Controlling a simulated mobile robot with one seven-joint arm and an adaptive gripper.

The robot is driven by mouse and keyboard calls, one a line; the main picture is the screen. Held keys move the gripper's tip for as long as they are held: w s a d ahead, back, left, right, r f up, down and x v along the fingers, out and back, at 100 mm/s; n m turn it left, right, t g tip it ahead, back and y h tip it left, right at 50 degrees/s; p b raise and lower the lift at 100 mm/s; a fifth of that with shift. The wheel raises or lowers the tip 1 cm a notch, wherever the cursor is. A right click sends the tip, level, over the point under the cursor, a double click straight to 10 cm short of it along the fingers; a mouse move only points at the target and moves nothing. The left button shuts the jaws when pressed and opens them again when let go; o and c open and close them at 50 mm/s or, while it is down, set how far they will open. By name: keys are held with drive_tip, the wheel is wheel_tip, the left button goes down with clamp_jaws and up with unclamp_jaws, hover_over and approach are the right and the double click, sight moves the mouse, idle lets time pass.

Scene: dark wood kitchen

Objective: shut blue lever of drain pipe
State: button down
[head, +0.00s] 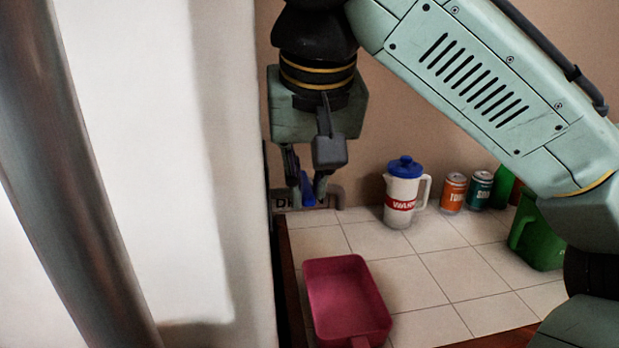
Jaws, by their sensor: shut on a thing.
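The blue lever (308,190) of the drain pipe shows between the fingers of my gripper (306,198), at the back left of the tiled counter. My gripper points down and is shut on the blue lever. The drain pipe (336,196) is a greyish piece close behind and to the right of the fingers, and most of it is hidden by them. The lever's exact angle to the pipe is too small to tell.
A dark pink bin (346,292) lies at the counter's front left. A white pitcher with blue lid (402,198), an orange can (453,194), a teal can (480,190) and a green container (540,238) stand at the right. A white panel (150,150) borders the left. The middle tiles are clear.

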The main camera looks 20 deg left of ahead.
drive_tip(key=c, duration=1.6)
unclamp_jaws()
drive_tip(key=shift+r, duration=0.1)
drive_tip(key=v, duration=0.7)
drive_tip(key=shift+r, duration=0.15)
drive_tip(key=shift+s, duration=0.1)
